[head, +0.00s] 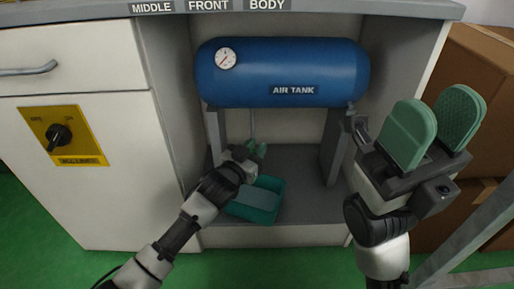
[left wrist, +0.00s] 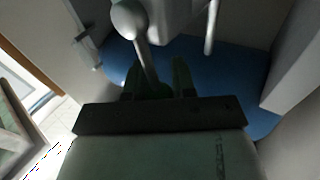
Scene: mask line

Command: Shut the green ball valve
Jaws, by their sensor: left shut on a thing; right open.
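The blue air tank (head: 285,75) stands on legs in the open cabinet bay, with a thin pipe (head: 252,122) below it. My left gripper (head: 256,149) reaches under the tank at the pipe's lower end. In the left wrist view my left gripper (left wrist: 157,78) is shut on a dark green piece (left wrist: 152,91), which looks like the green valve's handle. The valve body is mostly hidden, and I cannot tell the handle's angle. My right gripper (head: 436,130) is open and empty, raised at the right in front of the cabinet's side.
A teal tray (head: 272,208) lies on the bay floor below my left gripper. A pressure gauge (head: 225,58) sits on the tank. A yellow plate with a black rotary switch (head: 58,138) is on the left door. Cardboard boxes (head: 482,95) stand at the right.

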